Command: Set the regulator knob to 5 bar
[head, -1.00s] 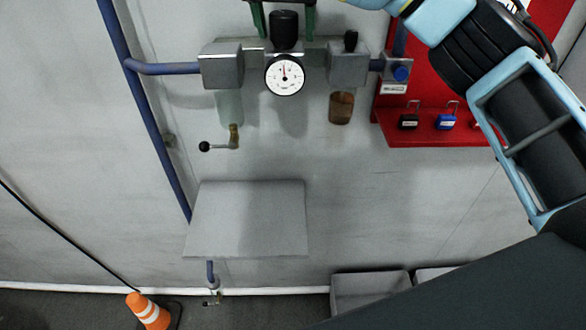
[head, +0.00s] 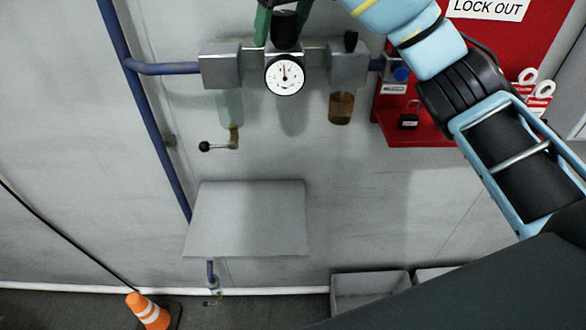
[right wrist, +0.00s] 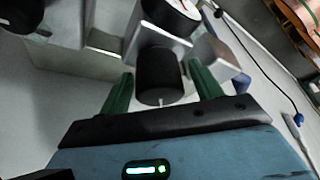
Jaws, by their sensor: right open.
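The regulator knob (head: 286,32) is a black cylinder above the round white gauge (head: 285,75), whose needle points about straight up; its numbers are too small to read. My right gripper (head: 282,38) is at the knob, one green finger on each side of it. In the right wrist view the knob (right wrist: 158,75) stands between the two green fingers (right wrist: 163,88), with visible gaps at both sides. The gripper is open, and I see no clear contact. The gauge (right wrist: 172,12) is partly cut off there. My left gripper is out of view.
Grey metal blocks (head: 221,66) flank the gauge, with bowls hanging below. A blue pipe (head: 150,110) runs down the left. A red lockout board (head: 425,130) is behind my right arm. A lever handle (head: 218,146) and grey shelf (head: 248,220) are below. An orange cone (head: 149,311) stands on the floor.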

